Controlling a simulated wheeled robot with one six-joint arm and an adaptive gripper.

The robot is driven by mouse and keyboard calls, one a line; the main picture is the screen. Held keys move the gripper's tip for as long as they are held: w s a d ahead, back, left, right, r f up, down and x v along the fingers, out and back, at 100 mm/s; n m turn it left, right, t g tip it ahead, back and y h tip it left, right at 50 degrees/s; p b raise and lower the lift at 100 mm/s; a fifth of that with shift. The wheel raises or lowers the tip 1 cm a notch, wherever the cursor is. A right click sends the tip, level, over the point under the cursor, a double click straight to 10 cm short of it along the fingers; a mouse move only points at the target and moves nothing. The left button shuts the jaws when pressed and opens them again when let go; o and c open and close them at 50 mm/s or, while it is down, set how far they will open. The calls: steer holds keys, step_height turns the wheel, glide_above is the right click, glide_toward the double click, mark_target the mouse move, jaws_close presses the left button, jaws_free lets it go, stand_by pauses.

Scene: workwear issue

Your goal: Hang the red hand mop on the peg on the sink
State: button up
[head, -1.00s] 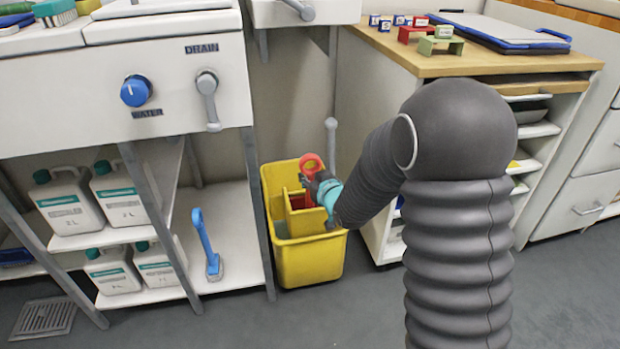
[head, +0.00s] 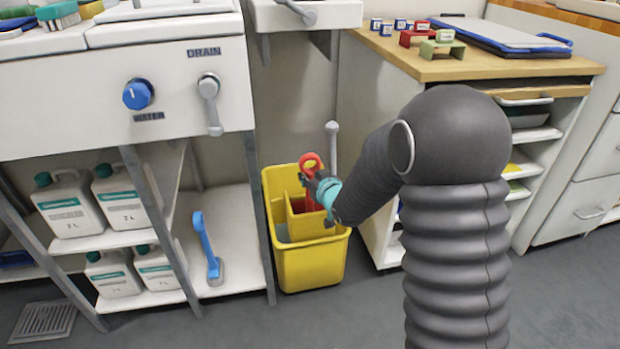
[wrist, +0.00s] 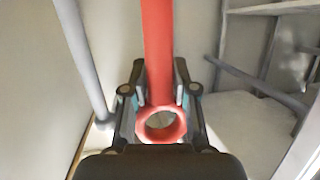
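The red hand mop has a ring at its end (head: 309,161) and a straight red handle, which also shows in the wrist view (wrist: 157,50). My gripper (head: 322,186) is shut around the handle just beside the ring, with a finger on each side in the wrist view (wrist: 160,92). The mop is at the yellow bucket (head: 312,268), and its lower end is hidden. The white sink (head: 60,95) is at the left. A grey peg-like rod (head: 300,12) sticks out from the smaller basin at the top. I cannot tell whether it is the peg.
A blue brush (head: 207,250) stands on the white shelf under the sink, beside several white canisters (head: 65,203). A grey ball-topped post (head: 332,145) rises behind the bucket. A wooden-topped cabinet (head: 470,66) stands at the right.

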steer(key=o, duration=0.4)
steer(key=v, duration=1.2)
steer(key=s+d+f+g+h, duration=0.3)
steer(key=d+f, duration=0.1)
steer(key=f, duration=0.3)
steer(key=s+d+m+g+h, duration=0.2)
steer(key=s+d+g+h, duration=0.1)
steer(key=s+d, duration=0.25)
steer(key=s+d+r+m+p, duration=0.1)
steer(key=s+r+p, duration=0.1)
steer(key=s+r, duration=0.5)
steer(key=s+d+r+m+g+p, duration=0.1)
steer(key=s+d+r+p, duration=0.1)
steer(key=s+r, duration=0.4)
steer(key=s+d+r+m+p, duration=0.1)
steer(key=s+d+r+p, duration=0.1)
steer(key=s+r, duration=0.5)
steer(key=shift+s+d+r+h, duration=0.1)
steer(key=shift+s+r+h, duration=0.1)
steer(key=shift+r, duration=0.2)
steer(key=shift+s+d+r+h, duration=0.1)
steer(key=shift+s+r, duration=0.1)
steer(key=shift+r, duration=0.25)
